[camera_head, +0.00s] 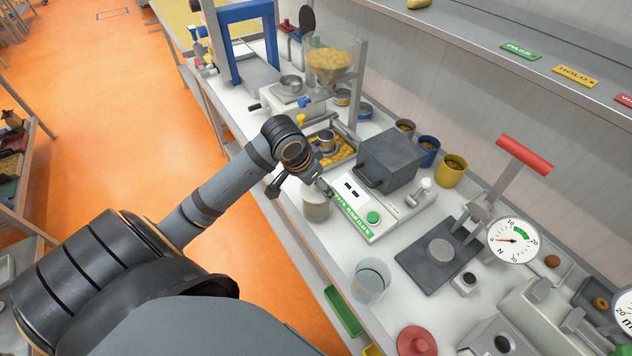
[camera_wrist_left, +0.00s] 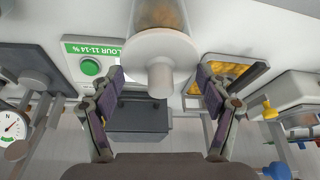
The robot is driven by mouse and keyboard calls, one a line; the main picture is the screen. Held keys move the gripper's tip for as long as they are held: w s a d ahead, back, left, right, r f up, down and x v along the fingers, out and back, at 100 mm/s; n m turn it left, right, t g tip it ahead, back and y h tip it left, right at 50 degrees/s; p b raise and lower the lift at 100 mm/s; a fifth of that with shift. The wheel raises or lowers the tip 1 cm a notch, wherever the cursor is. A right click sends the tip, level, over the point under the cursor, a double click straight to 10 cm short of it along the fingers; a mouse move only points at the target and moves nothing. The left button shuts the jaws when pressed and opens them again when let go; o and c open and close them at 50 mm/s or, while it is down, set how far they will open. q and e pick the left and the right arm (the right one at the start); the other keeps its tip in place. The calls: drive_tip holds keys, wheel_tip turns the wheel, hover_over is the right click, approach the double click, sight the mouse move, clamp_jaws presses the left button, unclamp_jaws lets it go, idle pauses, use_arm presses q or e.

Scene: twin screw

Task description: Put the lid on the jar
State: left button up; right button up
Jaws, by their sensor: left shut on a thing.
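My left gripper (camera_head: 318,184) is at the front side of the bench, above a clear jar (camera_head: 316,208) with brownish contents. In the wrist view its fingers (camera_wrist_left: 161,86) stand either side of a white round lid (camera_wrist_left: 140,52) with a stubby knob, shut on it. The jar (camera_wrist_left: 157,14) shows directly beyond the lid, in line with it. I cannot tell whether the lid rests on the jar's rim or is just above it. My right gripper is not in view.
A panel with a green button (camera_head: 373,217) is close beside the jar, a dark box (camera_head: 389,158) behind it. An empty-looking clear vessel (camera_head: 370,279) and a red round piece (camera_head: 416,341) stand nearer on the bench. A tray of yellow pieces (camera_head: 342,156) lies beyond the gripper.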

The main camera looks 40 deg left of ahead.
use_arm(q)
drive_tip(key=shift+p, duration=0.4)
idle(0.5)
drive_tip(key=o, duration=1)
drive_tip(key=shift+c, duration=0.2)
wheel_tip(320, 180, up, 7)
drive_tip(key=p, duration=0.8)
drive_tip(key=shift+c, duration=0.4)
